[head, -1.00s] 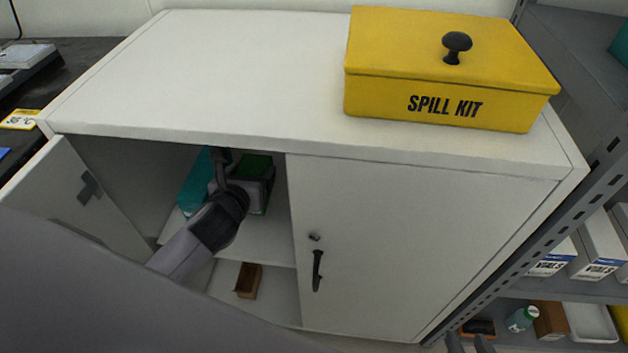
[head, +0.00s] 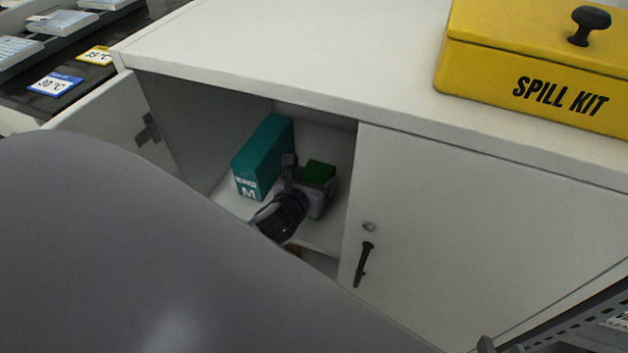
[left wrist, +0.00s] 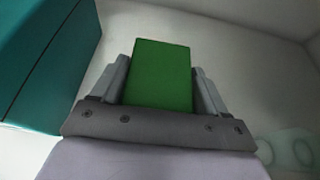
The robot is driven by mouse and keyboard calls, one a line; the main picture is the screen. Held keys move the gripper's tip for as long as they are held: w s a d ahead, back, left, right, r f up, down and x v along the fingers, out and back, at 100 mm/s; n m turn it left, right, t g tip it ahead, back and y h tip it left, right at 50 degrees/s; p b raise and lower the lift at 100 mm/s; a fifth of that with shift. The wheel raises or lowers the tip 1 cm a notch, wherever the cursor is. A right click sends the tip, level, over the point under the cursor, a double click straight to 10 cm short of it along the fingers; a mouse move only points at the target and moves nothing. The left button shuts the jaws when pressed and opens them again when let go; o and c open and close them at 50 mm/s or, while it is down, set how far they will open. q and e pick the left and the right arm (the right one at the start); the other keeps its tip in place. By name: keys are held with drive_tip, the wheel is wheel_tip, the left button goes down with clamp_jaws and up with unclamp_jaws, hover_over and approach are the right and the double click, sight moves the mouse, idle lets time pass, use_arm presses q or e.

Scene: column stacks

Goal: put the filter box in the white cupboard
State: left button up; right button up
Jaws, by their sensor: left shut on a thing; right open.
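The filter box, a small box with a green top (head: 319,171), is inside the left compartment of the white cupboard (head: 480,230). My left gripper (head: 313,190) is shut on it, one finger on each side. In the left wrist view the box's green face (left wrist: 160,75) shows between the fingers (left wrist: 160,85). I cannot tell whether the box rests on the shelf (head: 238,205). The tip of my right gripper (head: 488,346) just shows at the bottom edge, in front of the cupboard; most of it is out of frame.
A teal box marked M (head: 264,158) stands just left of the filter box. The open cupboard door (head: 115,130) is at the left, the closed right door has a black handle (head: 363,263). A yellow spill kit (head: 540,75) stands on top. My arm hides the lower left.

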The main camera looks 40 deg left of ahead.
use_arm(q)
drive_tip(key=o, duration=1.1)
use_arm(e)
drive_tip(key=shift+w+r, duration=0.1)
use_arm(q)
drive_tip(key=shift+r, duration=0.15)
drive_tip(key=shift+s+r, duration=0.1)
drive_tip(key=shift+s, duration=0.2)
drive_tip(key=p+v, duration=0.3)
drive_tip(key=v, duration=0.8)
drive_tip(key=shift+s+d, duration=0.15)
drive_tip(key=shift+s, duration=0.05)
use_arm(e)
drive_tip(key=shift+s+d+f+g+h, duration=0.15)
drive_tip(key=shift+s+d+f+h, duration=0.15)
drive_tip(key=shift+d, duration=0.3)
drive_tip(key=shift+s+d+f+g+h, duration=0.2)
drive_tip(key=shift+s+d+h, duration=0.15)
drive_tip(key=shift+d, duration=0.25)
